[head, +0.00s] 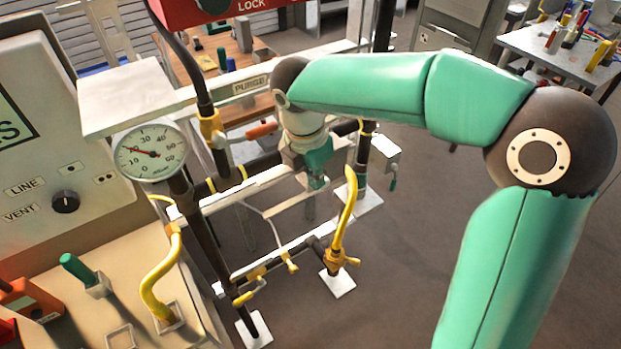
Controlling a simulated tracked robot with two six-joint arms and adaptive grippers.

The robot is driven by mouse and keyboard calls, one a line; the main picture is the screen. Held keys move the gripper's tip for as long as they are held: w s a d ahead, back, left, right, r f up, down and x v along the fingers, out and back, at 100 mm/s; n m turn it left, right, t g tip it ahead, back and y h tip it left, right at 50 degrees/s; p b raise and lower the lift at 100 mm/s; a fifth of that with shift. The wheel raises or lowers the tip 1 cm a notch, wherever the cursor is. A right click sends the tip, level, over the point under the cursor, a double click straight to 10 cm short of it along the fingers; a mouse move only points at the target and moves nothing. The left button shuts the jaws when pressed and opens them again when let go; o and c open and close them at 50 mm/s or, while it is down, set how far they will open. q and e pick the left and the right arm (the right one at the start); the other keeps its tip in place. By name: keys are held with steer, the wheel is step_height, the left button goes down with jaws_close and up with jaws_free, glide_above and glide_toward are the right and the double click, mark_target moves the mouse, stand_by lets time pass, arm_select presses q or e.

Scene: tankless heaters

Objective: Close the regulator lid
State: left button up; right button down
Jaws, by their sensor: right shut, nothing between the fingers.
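My right arm reaches in from the right over the pipe rack. Its gripper (316,180) points down among the pipes, with its fingers shut and nothing seen between them. A small pale box (386,152) on the pipes stands just right of the gripper, with a small green-tipped part hanging below it. I cannot tell for sure whether this box is the regulator, or whether its lid is open. My wrist hides part of the pipework behind it. My left gripper is not in view.
A round pressure gauge (150,152) stands left of the gripper. A yellow valve with an orange handle (262,130) and a yellow hose (345,215) are close by. A panel with a black knob (65,201) is at far left. Open floor lies right of the rack.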

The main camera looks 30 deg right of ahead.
steer(key=shift+d, duration=0.1)
step_height(320, 180, up, 10)
steer(key=a+p, duration=0.2)
steer(key=p, duration=0.6)
steer(key=shift+s+f, duration=0.15)
steer(key=shift+a, duration=0.1)
